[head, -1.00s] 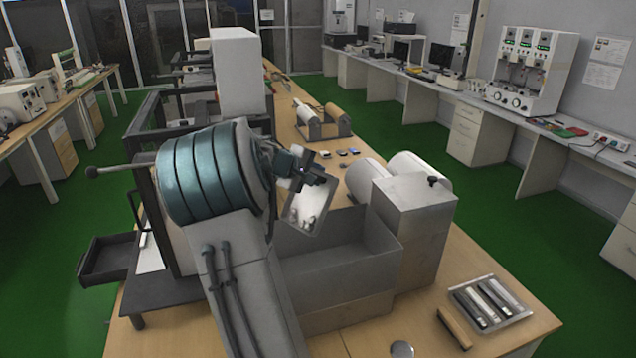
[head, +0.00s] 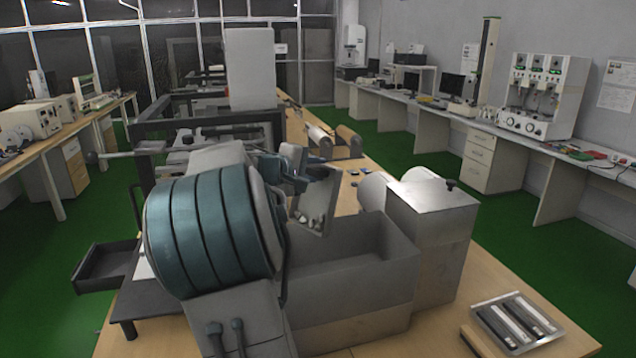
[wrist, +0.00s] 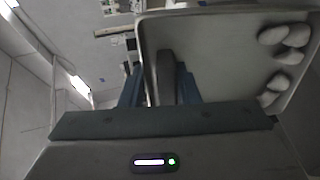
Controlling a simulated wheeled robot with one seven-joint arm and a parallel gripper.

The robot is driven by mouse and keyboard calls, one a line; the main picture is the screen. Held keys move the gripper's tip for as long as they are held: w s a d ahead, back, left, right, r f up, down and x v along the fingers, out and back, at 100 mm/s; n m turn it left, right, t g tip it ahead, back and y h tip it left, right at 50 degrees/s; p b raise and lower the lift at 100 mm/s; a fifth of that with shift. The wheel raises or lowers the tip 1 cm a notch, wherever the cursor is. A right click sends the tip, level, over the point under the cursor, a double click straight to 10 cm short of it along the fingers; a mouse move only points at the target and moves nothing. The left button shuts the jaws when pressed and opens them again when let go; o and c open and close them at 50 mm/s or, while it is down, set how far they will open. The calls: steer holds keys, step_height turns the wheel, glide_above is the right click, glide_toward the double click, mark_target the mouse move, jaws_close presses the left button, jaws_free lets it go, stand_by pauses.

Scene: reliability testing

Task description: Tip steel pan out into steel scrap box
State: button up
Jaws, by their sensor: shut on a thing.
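My gripper (head: 303,183) is shut on the edge of a shallow steel pan (head: 322,196). The pan is tilted steeply, and several small pale lumps (head: 308,219) lie along its lower edge. In the wrist view the pan (wrist: 210,60) reaches up and right from the fingers (wrist: 163,82), with the lumps (wrist: 285,52) gathered near its right side. The steel scrap box (head: 355,290) is the open grey box on the bench. The pan hangs above its rear left part.
A grey metal cabinet (head: 432,235) with a knob stands against the box's right side, and white cylinders (head: 373,190) lie behind. A tray of metal bars (head: 542,340) is at the bench's right end. A dark frame (head: 210,118) stands left of the arm.

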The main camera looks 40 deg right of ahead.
steer(key=shift+a+f+h+b, duration=0.2)
steer(key=shift+a+h+b, duration=2)
steer(key=shift+b, duration=4.3)
steer(key=a+f+h+b, duration=0.3)
steer(key=a+h+b, duration=0.3)
steer(key=b, duration=1.5)
steer(key=a, duration=0.3)
steer(key=shift+s+a+h+b, duration=0.15)
steer(key=shift+a+h+b, duration=0.05)
steer(key=shift+h+b, duration=0.15)
steer(key=shift+r, duration=0.1)
